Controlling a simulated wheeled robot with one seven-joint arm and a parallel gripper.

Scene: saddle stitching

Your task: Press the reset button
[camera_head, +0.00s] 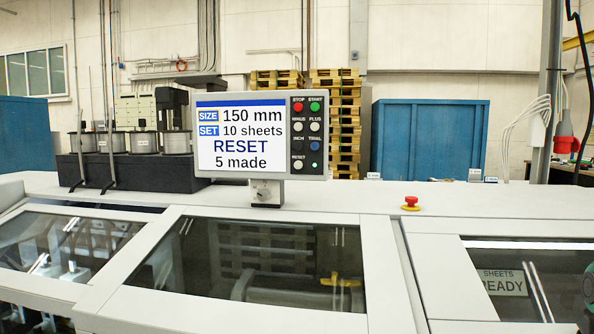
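The reset button (298,164) is a white round button at the lower left of the control panel's dark key strip, under the label RESET. The control panel (258,181) stands on a short post on top of the machine. Its screen (240,136) reads SIZE 150 mm, SET 10 sheets, RESET, 5 made. Beside the reset button is a small lit green lamp (315,164). Above are a red STOP button (298,106), a green START button (315,106), white MINUS and PLUS buttons, a dark INCH button and a blue TRIAL button (315,146). My gripper is not in view.
The long white machine (350,201) fills the foreground, with dark windowed covers. A red emergency stop knob (411,201) on a yellow base sits on its top, right of the panel. Wire spools (177,142) stand at left. Pallets (347,110) and blue cabinets (430,138) are behind.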

